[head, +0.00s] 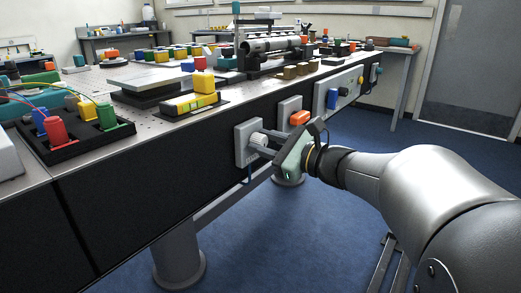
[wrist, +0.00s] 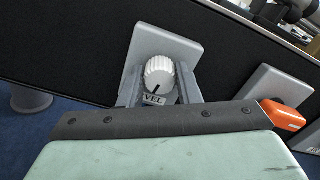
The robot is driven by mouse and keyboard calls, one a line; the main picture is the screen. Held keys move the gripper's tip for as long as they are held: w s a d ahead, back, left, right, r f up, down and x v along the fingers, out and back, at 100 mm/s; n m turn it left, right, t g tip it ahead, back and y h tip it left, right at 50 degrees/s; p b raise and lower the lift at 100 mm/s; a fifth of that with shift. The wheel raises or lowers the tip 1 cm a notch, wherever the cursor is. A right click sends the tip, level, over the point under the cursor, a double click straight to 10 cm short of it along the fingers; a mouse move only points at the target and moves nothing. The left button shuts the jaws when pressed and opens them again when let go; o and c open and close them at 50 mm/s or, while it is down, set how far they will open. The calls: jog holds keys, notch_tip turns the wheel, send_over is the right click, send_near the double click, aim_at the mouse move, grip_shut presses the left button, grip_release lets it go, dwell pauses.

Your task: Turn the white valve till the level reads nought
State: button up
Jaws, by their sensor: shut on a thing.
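The white valve is a ribbed white knob (wrist: 159,73) on a grey square plate (wrist: 178,45) fixed to the table's dark front panel; the knob also shows in the head view (head: 258,139). A dark pointer mark shows on its lower face. Below it is a label (wrist: 154,99), partly hidden, with "VEL" readable. My gripper (head: 263,144) reaches the plate from the right, its two fingers on either side of the knob, shut on it. I see no clear level reading; a yellow block-like item (head: 190,103) lies on the table, its markings too small to read.
A plate with an orange handle (head: 299,118) is just right of the knob, also close to my gripper in the wrist view (wrist: 283,115). Further right is a panel (head: 338,92) with coloured knobs. Table legs stand below. The blue floor in front is mostly open.

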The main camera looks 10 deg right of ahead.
jog(key=shift+n, duration=0.4)
jog(key=o, duration=1)
jog(key=shift+c, duration=0.2)
jog(key=shift+s, duration=0.1)
jog(key=p+v, duration=0.4)
jog(key=v, duration=1.3)
jog(key=shift+s+d, duration=0.1)
